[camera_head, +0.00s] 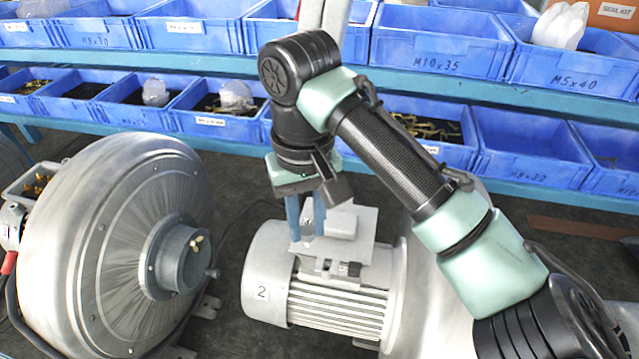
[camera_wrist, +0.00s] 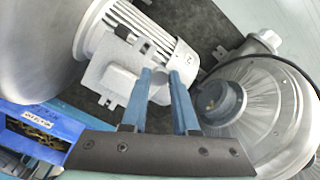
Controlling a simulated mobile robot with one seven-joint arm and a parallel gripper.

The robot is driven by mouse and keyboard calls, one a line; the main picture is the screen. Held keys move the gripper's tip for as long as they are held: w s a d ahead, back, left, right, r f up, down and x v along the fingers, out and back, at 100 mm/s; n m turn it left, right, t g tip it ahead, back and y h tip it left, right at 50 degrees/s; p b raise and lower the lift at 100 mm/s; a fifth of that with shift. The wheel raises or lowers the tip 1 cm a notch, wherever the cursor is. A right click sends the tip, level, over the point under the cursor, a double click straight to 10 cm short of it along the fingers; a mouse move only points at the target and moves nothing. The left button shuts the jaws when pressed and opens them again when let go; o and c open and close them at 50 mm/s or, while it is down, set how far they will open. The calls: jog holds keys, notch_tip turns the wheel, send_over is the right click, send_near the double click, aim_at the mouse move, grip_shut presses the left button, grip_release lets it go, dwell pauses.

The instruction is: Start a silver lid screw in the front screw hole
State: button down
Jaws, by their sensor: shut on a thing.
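My gripper (camera_head: 306,228) has two blue fingers pointing down at the left side of the grey motor's top. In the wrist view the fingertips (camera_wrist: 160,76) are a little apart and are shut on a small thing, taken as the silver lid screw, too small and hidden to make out. A pale grey plate (camera_head: 361,248) with a raised block sits on the motor (camera_head: 268,275), right beside the fingers; in the wrist view the plate (camera_wrist: 108,55) is left of them. The front screw hole cannot be made out in either view.
A large round silver blower (camera_head: 120,240) stands at the left, with a hub and bolts. Blue bins (camera_head: 520,140) line teal shelves behind the arm. A dark cable (camera_wrist: 290,65) arches at the right of the wrist view.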

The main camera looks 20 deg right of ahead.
jog(key=shift+s+d+r, duration=0.4)
jog(key=shift+s+d, duration=0.05)
jog(key=shift+d, duration=0.2)
jog(key=shift+s+d+r, duration=0.4)
jog(key=shift+s+d, duration=0.05)
jog(key=shift+d, duration=0.2)
jog(key=shift+r+p, duration=0.1)
jog(key=shift+p, duration=0.55)
jog(key=shift+f+b, duration=1.3)
jog(key=shift+f, duration=1.35)
jog(key=shift+f+b, duration=0.5)
jog(key=shift+f, duration=0.75)
jog(key=shift+r+m+p, duration=0.15)
jog(key=shift+m+p, duration=0.45)
